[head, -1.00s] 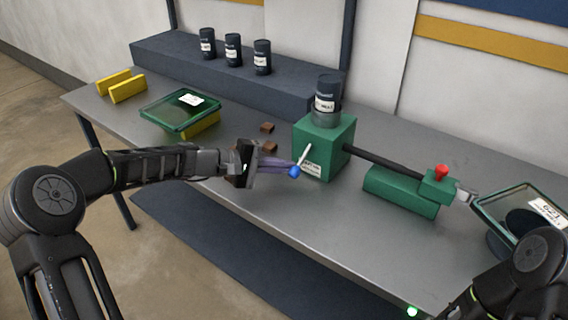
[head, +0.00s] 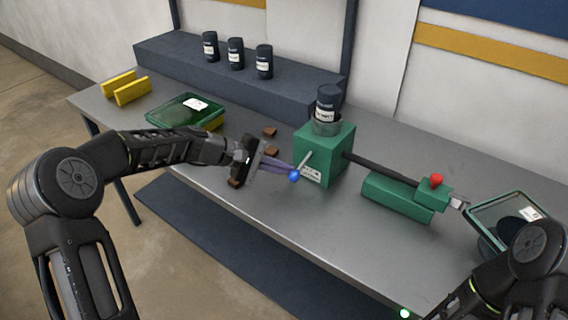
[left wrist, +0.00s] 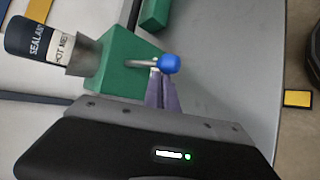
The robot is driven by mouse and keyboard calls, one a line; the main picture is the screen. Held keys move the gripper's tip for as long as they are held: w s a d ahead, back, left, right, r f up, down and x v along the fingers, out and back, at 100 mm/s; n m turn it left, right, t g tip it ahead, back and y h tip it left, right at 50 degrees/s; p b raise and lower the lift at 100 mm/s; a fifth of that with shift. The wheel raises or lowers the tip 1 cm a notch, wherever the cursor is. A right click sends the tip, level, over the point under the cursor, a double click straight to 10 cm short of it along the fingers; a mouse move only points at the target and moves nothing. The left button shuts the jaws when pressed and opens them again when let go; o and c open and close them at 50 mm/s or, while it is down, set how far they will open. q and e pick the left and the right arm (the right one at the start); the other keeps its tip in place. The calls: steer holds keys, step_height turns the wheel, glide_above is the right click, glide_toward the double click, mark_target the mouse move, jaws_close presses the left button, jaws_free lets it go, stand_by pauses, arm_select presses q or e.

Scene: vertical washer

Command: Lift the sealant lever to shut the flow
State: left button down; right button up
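The sealant lever is a thin pale rod (head: 306,160) with a blue ball knob (head: 293,176), on the front of a green block (head: 341,151). The rod slants down from the block to the knob. In the left wrist view the knob (left wrist: 168,63) is at the tips of my purple fingers. My left gripper (head: 286,172) reaches in from the left, its fingers close together at the knob. The knob looks in front of the fingertips, not clearly between them; I cannot tell whether they touch. My right arm shows at the lower right; its fingers are not seen.
A dark sealant can (head: 327,103) stands on the block. A dark bar runs right to a green fixture (head: 398,197) with a red knob (head: 436,180). A green-rimmed tray (head: 478,228) is at the right, another (head: 160,118) at the left. Brown pieces (head: 270,132) lie near the left gripper.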

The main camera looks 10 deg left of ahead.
arm_select(q)
steer(key=shift+s+r, duration=0.15)
steer(key=shift+r, duration=0.35)
steer(key=r, duration=0.4)
steer(key=shift+w+d+b, duration=0.2)
steer(key=shift+w+b, duration=0.1)
arm_select(e)
steer(key=shift+r, duration=0.1)
arm_select(q)
steer(key=shift+r+p, duration=0.5)
steer(key=shift+r, duration=0.3)
arm_select(e)
steer(key=shift+r, duration=0.4)
arm_select(q)
steer(key=shift+a, duration=0.1)
arm_select(e)
steer(key=shift+s+f, duration=0.1)
